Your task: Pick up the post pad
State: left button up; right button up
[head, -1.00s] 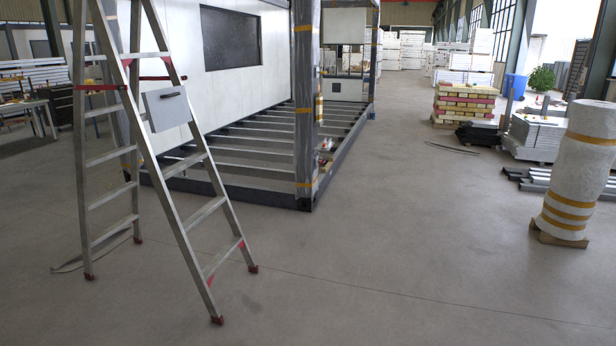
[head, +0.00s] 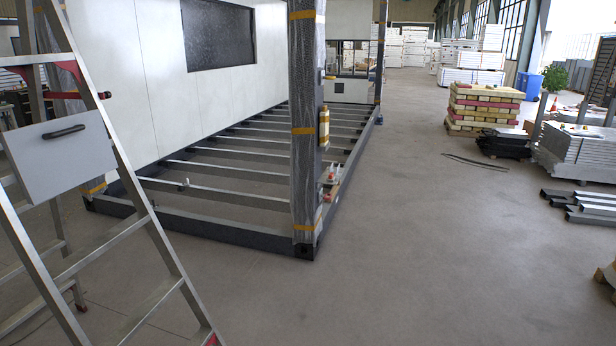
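I cannot tell for sure which thing is the post pad. A corner post (head: 304,130) wrapped in clear film and banded with orange tape stands in the middle of the head view. A small yellowish cylinder (head: 324,125) shows upright against its right side. Small red and white items (head: 329,176) sit low beside the post on the frame edge. A flat grey panel with a dark handle (head: 62,155) is at the ladder on the left. Neither of my grippers is in view.
A metal stepladder (head: 160,270) stands close on the left. The dark container floor frame (head: 225,227) with open crossbars lies behind the post. Stacked boards (head: 484,108) and metal profiles (head: 590,205) lie on the right.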

aim_at(325, 114)
jog(key=i, duration=2.85)
